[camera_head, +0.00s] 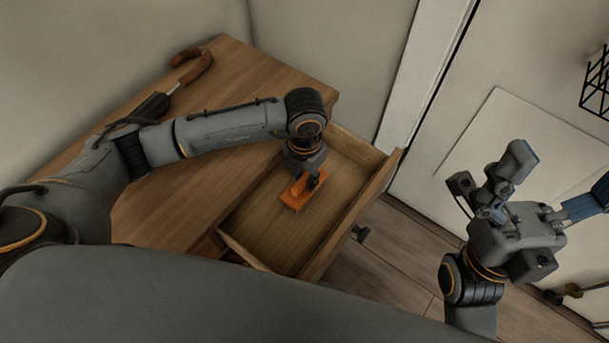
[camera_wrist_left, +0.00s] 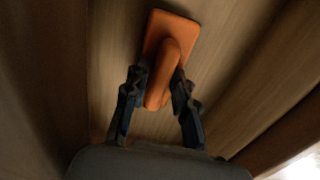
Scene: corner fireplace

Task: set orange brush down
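The orange brush (camera_head: 297,192) is inside the open drawer (camera_head: 345,226), low over or on its wooden floor; I cannot tell whether it touches. In the left wrist view the brush (camera_wrist_left: 176,30) shows a flat plate with a rounded handle toward me. My left gripper (camera_wrist_left: 160,88) has a finger on each side of that handle, closed against it. In the head view my left gripper (camera_head: 308,182) points down into the drawer and partly hides the brush. My right gripper (camera_head: 553,184) is empty, its fingers spread, off to the right beyond the drawer.
The drawer sticks out from a wooden desk (camera_head: 225,75). A dark umbrella with a curved brown handle (camera_head: 193,73) lies at the desk's far left, behind my left arm. A black wire frame (camera_head: 596,85) is at the upper right. Wooden floor (camera_head: 385,255) shows beyond the drawer front.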

